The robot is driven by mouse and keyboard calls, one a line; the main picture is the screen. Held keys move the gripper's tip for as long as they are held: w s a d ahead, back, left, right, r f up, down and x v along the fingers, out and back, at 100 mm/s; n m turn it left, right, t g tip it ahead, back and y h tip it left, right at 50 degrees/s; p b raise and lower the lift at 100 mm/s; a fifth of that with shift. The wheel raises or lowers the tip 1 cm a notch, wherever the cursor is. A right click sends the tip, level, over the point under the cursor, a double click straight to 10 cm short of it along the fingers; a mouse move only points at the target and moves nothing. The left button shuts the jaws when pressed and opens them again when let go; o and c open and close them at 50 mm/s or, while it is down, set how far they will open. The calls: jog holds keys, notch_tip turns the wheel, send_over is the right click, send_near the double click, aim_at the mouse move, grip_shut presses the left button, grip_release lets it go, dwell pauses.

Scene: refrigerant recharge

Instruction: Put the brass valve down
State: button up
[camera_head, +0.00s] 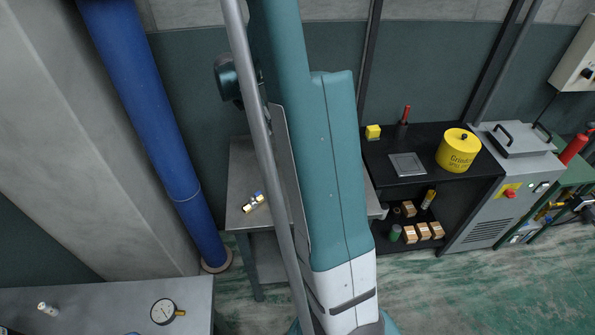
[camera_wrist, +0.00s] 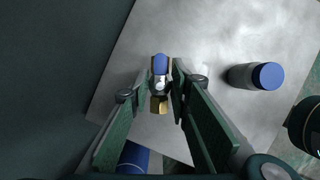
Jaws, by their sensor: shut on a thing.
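The brass valve (camera_wrist: 160,82) has a blue end, a silver middle and a brass end. In the wrist view it sits between the fingertips of my gripper (camera_wrist: 164,88), which is shut on it. The grey work table (camera_wrist: 215,45) lies below; I cannot tell whether the valve touches it. In the head view a small brass, silver and blue fitting that looks like the valve (camera_head: 254,202) shows over the small grey table (camera_head: 240,160), left of my arm. My gripper cannot be made out there, and my arm hides much of that table.
A blue-topped cylinder (camera_wrist: 255,76) stands on the table, right of my gripper in the wrist view. A blue pipe (camera_head: 150,110) rises left of the table. A black shelf unit (camera_head: 430,145) with a yellow tin (camera_head: 458,152) stands right. A gauge (camera_head: 164,311) lies on the front-left bench.

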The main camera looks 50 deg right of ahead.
jog(key=shift+s+d, duration=0.4)
jog(key=shift+d, duration=0.25)
jog(key=shift+s+d, duration=0.35)
jog(key=shift+d, duration=0.3)
jog(key=shift+f+b, duration=0.45)
jog(key=shift+f, duration=2.75)
jog(key=shift+f, duration=1.85)
jog(key=shift+f+b, duration=0.1)
jog(key=shift+b, duration=0.3)
jog(key=o, duration=1)
